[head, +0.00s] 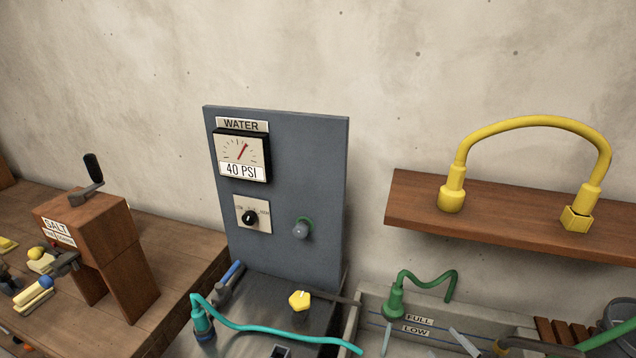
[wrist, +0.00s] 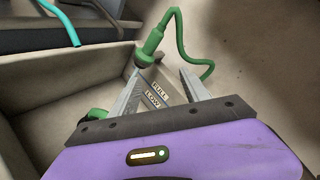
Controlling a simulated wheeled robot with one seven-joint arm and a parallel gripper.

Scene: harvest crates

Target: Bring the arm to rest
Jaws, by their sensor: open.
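My gripper (head: 421,327) shows only as two grey fingertips at the bottom edge of the head view, over a grey trough (head: 374,296). In the wrist view my gripper (wrist: 160,78) has a purple body and two grey fingers spread apart. It is open and nothing is held between the fingers. A green hose fitting (wrist: 151,42) stands just beyond the left fingertip; I cannot tell whether they touch. The fitting also shows in the head view (head: 394,302), on the trough by the FULL and LOW label (head: 418,325). The rest of my arm is hidden.
A WATER panel (head: 290,150) with a gauge reading 40 PSI stands at the back. A wooden shelf (head: 415,208) on the right carries a yellow hose (head: 535,121). A SALT box (head: 115,225) stands on the left bench. A teal hose (head: 270,330) crosses the metal counter.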

